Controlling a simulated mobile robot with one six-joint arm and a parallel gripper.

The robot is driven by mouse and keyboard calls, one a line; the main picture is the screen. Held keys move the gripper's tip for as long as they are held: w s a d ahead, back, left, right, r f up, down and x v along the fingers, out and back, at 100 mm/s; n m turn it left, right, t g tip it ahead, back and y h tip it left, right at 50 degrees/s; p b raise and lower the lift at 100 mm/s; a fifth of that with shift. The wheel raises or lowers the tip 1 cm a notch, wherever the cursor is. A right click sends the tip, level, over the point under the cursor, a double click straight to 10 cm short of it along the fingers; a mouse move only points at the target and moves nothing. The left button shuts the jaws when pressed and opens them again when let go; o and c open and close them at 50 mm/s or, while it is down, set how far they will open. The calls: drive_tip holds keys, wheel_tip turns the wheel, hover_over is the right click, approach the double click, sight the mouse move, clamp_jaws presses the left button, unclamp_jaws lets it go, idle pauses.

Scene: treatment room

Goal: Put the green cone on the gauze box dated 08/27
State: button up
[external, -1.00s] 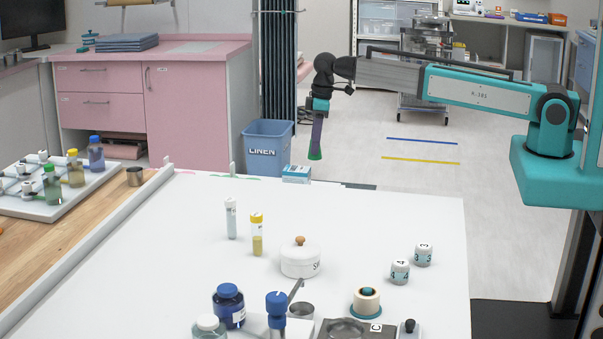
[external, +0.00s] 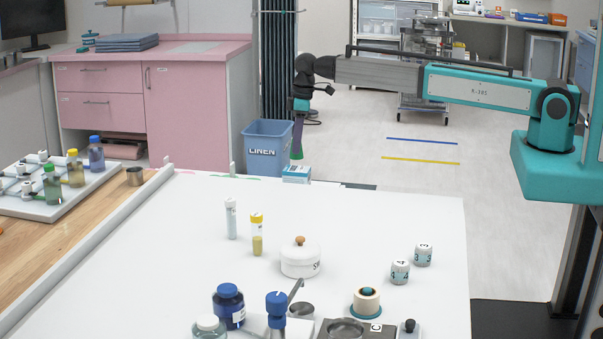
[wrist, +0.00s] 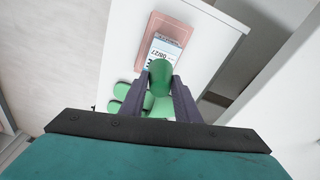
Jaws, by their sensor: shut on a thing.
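The gauze box dated 08/27 (wrist: 165,50) lies label up, white with a blue edge. In the external view the box (external: 297,173) shows past the table's far edge. My gripper (external: 297,140) hangs over it, pointing down. My gripper's fingers (wrist: 162,88) are shut on the green cone (wrist: 159,72), which also shows at their lower end in the external view (external: 296,154). The cone covers part of the box in the wrist view. In the external view it appears just above the box top, and I cannot tell the exact gap.
Green clogs (wrist: 122,91) lie beside the box, and a pink flat item (wrist: 172,26) lies next to it. A blue linen bin (external: 266,140) stands behind. The white table (external: 150,262) in front holds vials, jars and a white lidded pot (external: 300,262).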

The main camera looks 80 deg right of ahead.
drive_tip(key=shift+f, duration=0.1)
drive_tip(key=shift+f+p, duration=0.7)
drive_tip(key=shift+f, duration=1)
drive_tip(key=shift+f, duration=0.1)
drive_tip(key=o, duration=1)
drive_tip(key=shift+s+d+r+b, duration=0.1)
drive_tip(key=shift+s+r+b, duration=0.25)
drive_tip(key=shift+r, duration=1.7)
drive_tip(key=shift+s+d+r+b, duration=0.1)
drive_tip(key=shift+r+b, duration=0.35)
drive_tip(key=shift+r, duration=1.55)
drive_tip(key=shift+s+r+b, duration=0.25)
drive_tip(key=shift+r+b, duration=0.15)
drive_tip(key=shift+r, duration=1.65)
